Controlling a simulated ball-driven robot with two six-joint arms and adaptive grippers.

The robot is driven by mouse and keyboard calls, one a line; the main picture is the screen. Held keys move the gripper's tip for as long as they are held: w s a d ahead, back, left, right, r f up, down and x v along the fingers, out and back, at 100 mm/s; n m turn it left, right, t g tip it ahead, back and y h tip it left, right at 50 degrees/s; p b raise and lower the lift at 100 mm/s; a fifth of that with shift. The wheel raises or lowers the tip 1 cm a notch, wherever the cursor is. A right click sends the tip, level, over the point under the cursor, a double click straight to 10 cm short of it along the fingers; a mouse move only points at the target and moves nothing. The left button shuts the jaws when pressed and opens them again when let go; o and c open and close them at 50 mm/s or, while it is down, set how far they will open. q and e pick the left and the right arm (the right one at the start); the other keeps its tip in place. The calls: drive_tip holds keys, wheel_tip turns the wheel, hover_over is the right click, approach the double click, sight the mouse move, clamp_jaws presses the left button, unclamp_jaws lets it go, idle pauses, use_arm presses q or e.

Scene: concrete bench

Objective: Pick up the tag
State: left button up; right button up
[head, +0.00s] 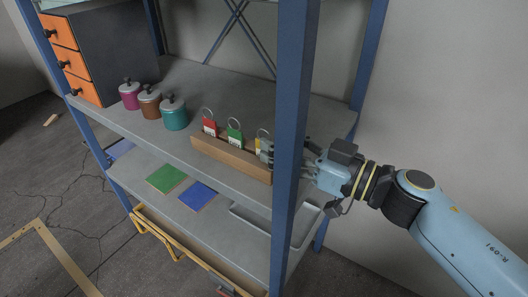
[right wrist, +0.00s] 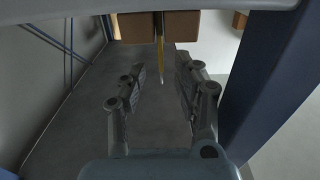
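Three tags with rings stand in a wooden rack (head: 232,160) on the upper shelf: a red tag (head: 209,127), a green tag (head: 234,135) and a yellow tag (head: 259,143). My right gripper (head: 270,152) is at the yellow tag, which it partly hides in the head view. In the right wrist view, the open fingers (right wrist: 161,72) have the yellow tag (right wrist: 159,42) edge-on between them, with a gap visible on both sides. The rack (right wrist: 185,26) shows at the top there. My left gripper is not in view.
A blue shelf post (head: 292,120) stands in front of my right gripper. Magenta, brown and teal lidded jars (head: 174,115) and an orange-drawer cabinet (head: 105,50) are to the left. The lower shelf holds green and blue squares (head: 198,195) and a grey tray (head: 245,218).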

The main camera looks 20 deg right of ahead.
drive_tip(key=x, duration=0.3)
drive_tip(key=shift+w+a+f, duration=0.15)
drive_tip(key=shift+a+f, duration=0.05)
drive_tip(key=shift+c, duration=0.4)
clamp_jaws()
